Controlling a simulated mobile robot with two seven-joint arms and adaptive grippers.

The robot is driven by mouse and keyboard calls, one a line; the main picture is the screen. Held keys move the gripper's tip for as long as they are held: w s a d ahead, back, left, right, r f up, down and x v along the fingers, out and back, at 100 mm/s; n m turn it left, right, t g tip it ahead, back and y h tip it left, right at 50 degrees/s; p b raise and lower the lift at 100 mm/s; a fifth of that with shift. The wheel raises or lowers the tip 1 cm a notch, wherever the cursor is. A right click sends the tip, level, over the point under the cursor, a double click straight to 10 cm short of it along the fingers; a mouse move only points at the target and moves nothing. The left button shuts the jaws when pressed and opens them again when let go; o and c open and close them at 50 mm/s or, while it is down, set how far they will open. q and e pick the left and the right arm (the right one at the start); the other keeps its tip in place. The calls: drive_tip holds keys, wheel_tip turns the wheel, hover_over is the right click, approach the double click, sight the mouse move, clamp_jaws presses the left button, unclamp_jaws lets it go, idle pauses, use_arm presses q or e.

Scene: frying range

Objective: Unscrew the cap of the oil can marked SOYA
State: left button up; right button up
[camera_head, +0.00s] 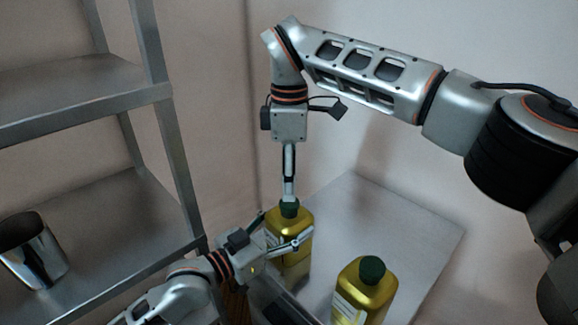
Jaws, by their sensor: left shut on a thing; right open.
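A gold oil can (291,268) with a dark green cap (289,211) stands upright at the back of the pale table. My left gripper (284,230) comes in from the left and is shut on this can's upper body. My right gripper (289,198) points straight down over the same can, its fingertips at the cap. It is open, though whether the fingers touch the cap is not clear. A second gold can (362,297) with a green cap (372,269) stands nearer, to the right. White labels show in part, but I cannot read SOYA on either can.
A metal shelf rack (160,120) stands at the left, with a shiny steel pot (33,250) on a lower shelf. The table (425,235) is bare to the right of the cans. Walls close in behind. A grey bin-like edge (275,300) lies below my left gripper.

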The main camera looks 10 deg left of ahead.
sight(289, 228)
drive_tip(key=shift+f, duration=2.4)
drive_tip(key=c, duration=1.1)
drive_tip(key=n, duration=0.6)
drive_tip(key=shift+r, duration=0.1)
drive_tip(key=shift+c, duration=0.2)
drive_tip(key=n, duration=0.3)
drive_tip(key=shift+n, duration=0.4)
drive_tip(key=n, duration=0.4)
drive_tip(key=o, duration=1.2)
drive_tip(key=shift+o, duration=0.2)
